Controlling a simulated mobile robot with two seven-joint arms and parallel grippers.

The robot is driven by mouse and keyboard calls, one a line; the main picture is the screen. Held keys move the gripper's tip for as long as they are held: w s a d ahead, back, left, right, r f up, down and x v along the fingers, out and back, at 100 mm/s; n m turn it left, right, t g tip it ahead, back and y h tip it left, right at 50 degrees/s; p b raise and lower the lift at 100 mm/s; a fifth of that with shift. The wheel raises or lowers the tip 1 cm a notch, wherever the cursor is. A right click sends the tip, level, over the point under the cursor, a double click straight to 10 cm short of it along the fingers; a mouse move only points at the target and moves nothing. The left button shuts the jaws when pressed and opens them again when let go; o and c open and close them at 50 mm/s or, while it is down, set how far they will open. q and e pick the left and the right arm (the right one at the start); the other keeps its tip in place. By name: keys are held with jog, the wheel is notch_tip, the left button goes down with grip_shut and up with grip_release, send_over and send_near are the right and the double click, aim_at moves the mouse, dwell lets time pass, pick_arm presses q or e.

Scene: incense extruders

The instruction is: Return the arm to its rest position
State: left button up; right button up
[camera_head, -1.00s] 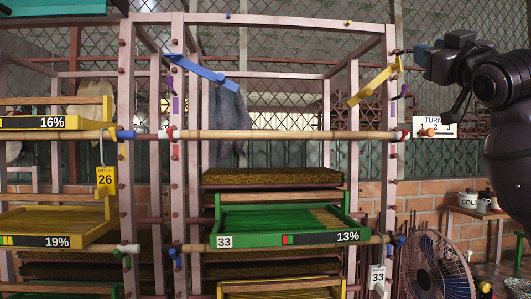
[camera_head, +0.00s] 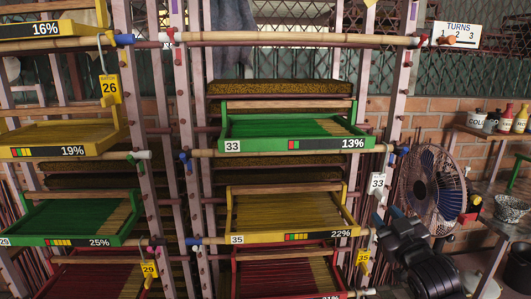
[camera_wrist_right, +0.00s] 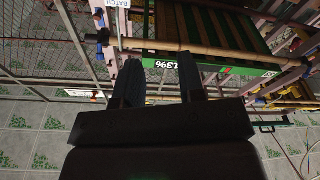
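My right gripper (camera_head: 386,220) is at the lower right of the head view, pointing up and left, in front of the rack's right side. In the right wrist view, its two dark fingers (camera_wrist_right: 160,78) stand apart with nothing held between them. A green tray edge (camera_wrist_right: 163,66) shows beyond the fingertips there. My left gripper is not in view.
The pink rack (camera_head: 396,90) holds several trays, including a green 13% tray (camera_head: 245,132) and a yellow 22% tray (camera_head: 245,232). A blue fan (camera_head: 432,190) stands close behind my right arm. A shelf with jars (camera_head: 490,132) is at right.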

jog(key=s+f+m+g+h, duration=0.3)
jog(key=s+f+g, duration=0.4)
jog(key=s+f, duration=2.2)
notch_tip(320, 180, down, 4)
jog(key=shift+s+a+f+m+g, duration=0.15)
jog(key=shift+s+m+g, duration=0.15)
jog(key=shift+m, duration=0.5)
